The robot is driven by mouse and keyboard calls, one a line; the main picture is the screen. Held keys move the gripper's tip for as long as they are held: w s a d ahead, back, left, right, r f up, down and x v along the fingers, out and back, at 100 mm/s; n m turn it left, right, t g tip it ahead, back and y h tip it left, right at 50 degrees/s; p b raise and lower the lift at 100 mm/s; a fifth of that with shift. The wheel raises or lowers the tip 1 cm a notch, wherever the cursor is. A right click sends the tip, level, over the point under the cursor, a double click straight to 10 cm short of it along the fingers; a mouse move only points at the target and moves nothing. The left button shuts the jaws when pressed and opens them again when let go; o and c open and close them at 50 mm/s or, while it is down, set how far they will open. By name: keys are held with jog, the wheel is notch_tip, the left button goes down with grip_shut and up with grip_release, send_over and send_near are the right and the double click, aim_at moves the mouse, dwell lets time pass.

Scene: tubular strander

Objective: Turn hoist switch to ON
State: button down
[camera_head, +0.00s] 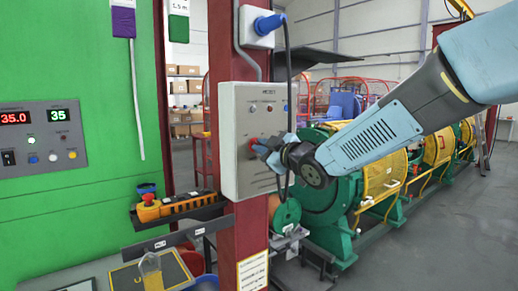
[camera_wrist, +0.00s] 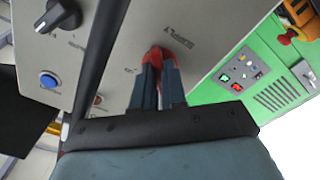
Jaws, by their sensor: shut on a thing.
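The hoist control box (camera_head: 247,165) is a light grey panel on a red post, with small lettering at its top. My gripper (camera_head: 262,146) reaches it from the right, with its fingertips at the panel face. In the wrist view, my gripper (camera_wrist: 159,72) is shut on a red switch handle (camera_wrist: 160,51), beside lettering that looks like "SUPPLY". The fingers cover part of the handle, and I cannot tell which position it is in. A black rotary knob (camera_wrist: 58,17), a blue button (camera_wrist: 49,79) and a partly hidden red button (camera_wrist: 97,100) also show on the panel.
A blue plug (camera_head: 268,23) sits above the box, and its dark cable (camera_head: 288,75) hangs close to my gripper. An orange pendant (camera_head: 180,205) lies on a shelf at left. A green cabinet (camera_head: 70,60) is left; green and yellow machinery (camera_head: 378,175) is behind.

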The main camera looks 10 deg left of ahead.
jog(key=shift+d+f+m, duration=0.1)
jog(key=shift+d+m, duration=0.05)
jog(key=shift+m, duration=4.25)
jog(key=shift+d+f+m, duration=0.1)
jog(key=shift+m, duration=4.3)
jog(key=shift+w, duration=0.1)
jog(key=c, duration=1.2)
grip_release()
jog(key=shift+r, duration=0.1)
jog(key=v, duration=1.3)
jog(key=shift+s+d, duration=0.25)
jog(key=shift+s, duration=0.05)
